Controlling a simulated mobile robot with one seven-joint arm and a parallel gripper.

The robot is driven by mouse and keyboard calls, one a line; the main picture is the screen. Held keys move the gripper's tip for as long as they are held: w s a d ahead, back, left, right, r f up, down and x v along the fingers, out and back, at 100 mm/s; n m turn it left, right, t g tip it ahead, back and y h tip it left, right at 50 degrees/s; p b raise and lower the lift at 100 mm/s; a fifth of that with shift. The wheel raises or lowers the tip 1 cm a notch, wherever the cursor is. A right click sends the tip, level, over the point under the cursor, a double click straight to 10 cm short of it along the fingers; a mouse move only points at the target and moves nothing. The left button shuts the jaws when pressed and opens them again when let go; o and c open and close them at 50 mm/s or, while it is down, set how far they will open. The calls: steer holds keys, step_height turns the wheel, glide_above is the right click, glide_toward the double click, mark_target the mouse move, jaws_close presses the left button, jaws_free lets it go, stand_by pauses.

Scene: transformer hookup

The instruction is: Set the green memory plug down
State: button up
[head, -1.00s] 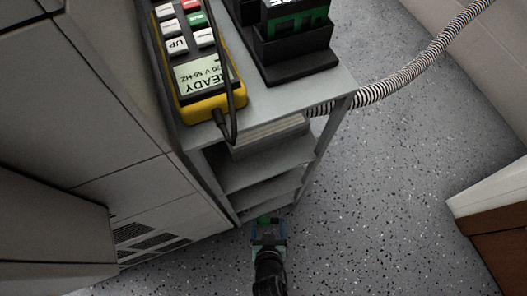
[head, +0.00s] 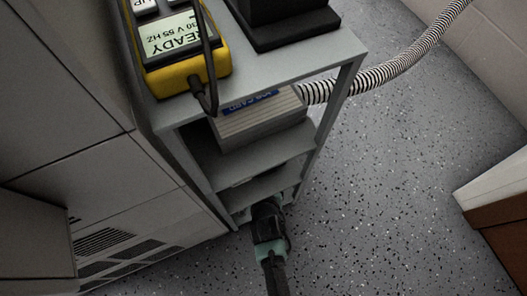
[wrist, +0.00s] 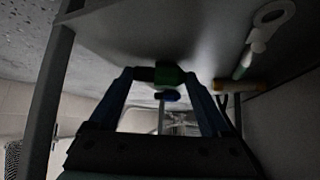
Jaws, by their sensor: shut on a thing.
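The green memory plug (wrist: 171,74) is between the two blue fingertips of my gripper (wrist: 160,77) in the wrist view. My gripper is shut on it. A pale shelf surface (wrist: 150,30) fills the upper part of that view, close to the plug; I cannot tell whether they touch. In the head view my gripper (head: 267,208) reaches in at the lower part of the grey shelf unit (head: 285,78), and the plug is hidden there.
A ring terminal (wrist: 269,18) with a green sleeve and a tan cylinder (wrist: 236,87) lie right of the plug. A yellow tester (head: 186,68) and a black stand (head: 290,25) are on the unit's top. A striped hose (head: 400,72) runs behind. Open floor (head: 390,190) lies right.

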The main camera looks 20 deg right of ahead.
steer(key=shift+f, duration=0.15)
steer(key=o, duration=1.4)
steer(key=shift+r, duration=0.2)
steer(key=shift+s+r+p, duration=0.25)
steer(key=shift+p, duration=0.1)
steer(key=p+v, duration=0.2)
steer(key=shift+s+a+r, duration=0.1)
steer(key=shift+s+r, duration=0.05)
steer(key=shift+r, duration=0.2)
steer(key=s+a+p, duration=0.3)
steer(key=s+a, duration=0.1)
steer(key=s, duration=0.7)
steer(key=shift+f+p, duration=0.3)
steer(key=shift+p, duration=0.05)
